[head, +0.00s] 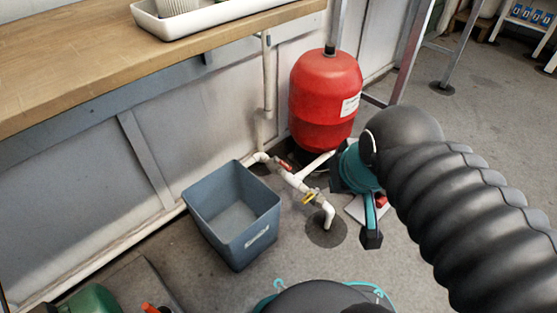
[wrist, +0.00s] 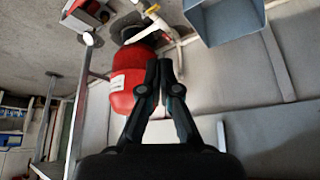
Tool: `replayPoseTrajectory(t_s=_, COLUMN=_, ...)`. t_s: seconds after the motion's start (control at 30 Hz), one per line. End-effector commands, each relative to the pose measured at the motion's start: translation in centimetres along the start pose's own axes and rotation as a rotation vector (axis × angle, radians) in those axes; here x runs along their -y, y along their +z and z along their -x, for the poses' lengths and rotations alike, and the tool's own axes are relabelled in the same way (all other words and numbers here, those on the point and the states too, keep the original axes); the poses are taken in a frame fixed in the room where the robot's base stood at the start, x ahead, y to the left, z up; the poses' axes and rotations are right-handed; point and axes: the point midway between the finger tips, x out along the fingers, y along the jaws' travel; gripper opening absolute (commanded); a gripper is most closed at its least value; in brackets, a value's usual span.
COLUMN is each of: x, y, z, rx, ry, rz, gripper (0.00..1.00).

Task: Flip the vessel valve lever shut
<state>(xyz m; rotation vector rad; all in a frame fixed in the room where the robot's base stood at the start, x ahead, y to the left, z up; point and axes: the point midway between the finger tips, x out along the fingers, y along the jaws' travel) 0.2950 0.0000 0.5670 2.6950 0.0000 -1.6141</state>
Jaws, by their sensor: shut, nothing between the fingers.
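The red pressure vessel (head: 325,95) stands on the floor against the wall. White pipework (head: 318,166) runs along the floor in front of it. A small red lever (head: 285,166) sits on the pipe left of the vessel's base, and a yellow lever (head: 309,198) sits nearer the floor drain. I cannot tell for sure which is the vessel valve's. In the wrist view my gripper (wrist: 165,62) is shut and empty, its fingers in front of the vessel (wrist: 125,83). In the head view my wrist is right of the pipes, and my fingertips are hard to make out.
A grey-blue open bin (head: 238,250) stands just left of the pipes, and also shows in the wrist view (wrist: 228,25). A wooden bench (head: 100,85) with a white tray (head: 190,25) runs above at the left. Metal frame legs (head: 412,55) stand behind the vessel at the right.

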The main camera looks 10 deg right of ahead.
Motion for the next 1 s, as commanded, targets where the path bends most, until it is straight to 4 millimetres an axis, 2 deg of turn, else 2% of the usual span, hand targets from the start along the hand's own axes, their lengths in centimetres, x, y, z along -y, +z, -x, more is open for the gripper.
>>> replayPoseTrajectory(t_s=0.17, x=0.0, y=-0.2, z=-0.1, rx=0.003, ry=0.001, rz=-0.002, gripper=0.00)
replayPoseTrajectory(t_s=0.27, x=-0.1, y=-1.0, z=-0.3, rx=0.019, ry=0.006, rz=-0.010, gripper=0.00)
replayPoseTrajectory(t_s=0.47, x=-0.4, y=-4.8, z=-2.2, rx=0.090, ry=0.035, rz=-0.051, gripper=0.00)
replayPoseTrajectory(t_s=0.77, x=-0.7, y=-11.0, z=-8.3, rx=0.210, ry=0.102, rz=-0.122, gripper=0.00)
replayPoseTrajectory(t_s=1.0, x=-0.6, y=-14.6, z=-15.0, rx=0.297, ry=0.160, rz=-0.169, gripper=0.00)
